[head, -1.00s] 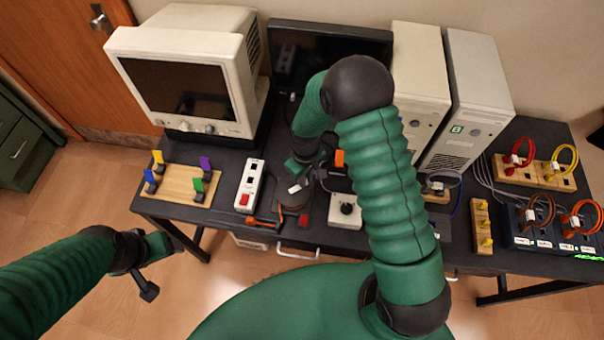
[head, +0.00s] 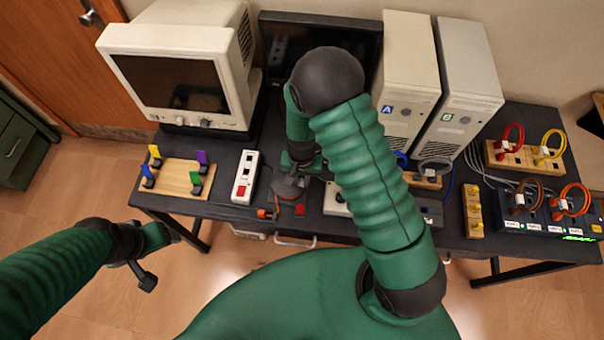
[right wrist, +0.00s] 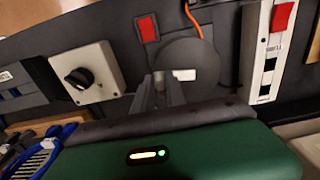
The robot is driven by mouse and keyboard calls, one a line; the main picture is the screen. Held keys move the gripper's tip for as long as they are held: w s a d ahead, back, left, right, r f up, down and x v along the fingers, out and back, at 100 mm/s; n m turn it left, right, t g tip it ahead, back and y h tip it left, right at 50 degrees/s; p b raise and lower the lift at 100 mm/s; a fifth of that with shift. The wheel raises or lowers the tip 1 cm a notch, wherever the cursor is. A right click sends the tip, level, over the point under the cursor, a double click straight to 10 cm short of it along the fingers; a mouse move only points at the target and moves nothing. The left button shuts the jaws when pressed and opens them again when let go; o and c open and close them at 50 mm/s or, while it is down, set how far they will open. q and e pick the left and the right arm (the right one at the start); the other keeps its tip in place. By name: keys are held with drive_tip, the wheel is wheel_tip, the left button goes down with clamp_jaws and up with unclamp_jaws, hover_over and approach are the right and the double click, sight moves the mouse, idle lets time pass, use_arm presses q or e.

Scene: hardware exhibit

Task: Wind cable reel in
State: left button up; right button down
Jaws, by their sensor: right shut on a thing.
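The cable reel (head: 288,187) is a dark round disc on the bench's front part, left of centre. It also shows as a grey disc in the right wrist view (right wrist: 187,62). An orange cable (right wrist: 190,15) runs off it, with an orange end (head: 265,213) by the bench's front edge. My right gripper (head: 302,172) is over the reel, shut on what appears to be its crank handle; the fingers hide most of the grip. The fingers also show in the right wrist view (right wrist: 160,88). My left gripper (head: 153,262) hangs off the front left of the bench, away from the reel; its jaws are unclear.
A white power strip (head: 244,176) stands left of the reel, and a box with a black knob (right wrist: 90,72) beside it. A red square (right wrist: 147,28) lies close by. A peg board (head: 178,182), monitor (head: 185,75) and PC towers (head: 468,85) surround this area.

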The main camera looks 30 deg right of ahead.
drive_tip(key=shift+s+a+m, duration=0.2)
drive_tip(key=shift+a+m, duration=0.1)
drive_tip(key=shift+m, duration=0.6)
drive_tip(key=c, duration=1.4)
unclamp_jaws()
drive_tip(key=shift+a, duration=0.1)
drive_tip(key=shift+o, duration=0.2)
wheel_tip(320, 180, up, 17)
drive_tip(key=shift+f, duration=0.15)
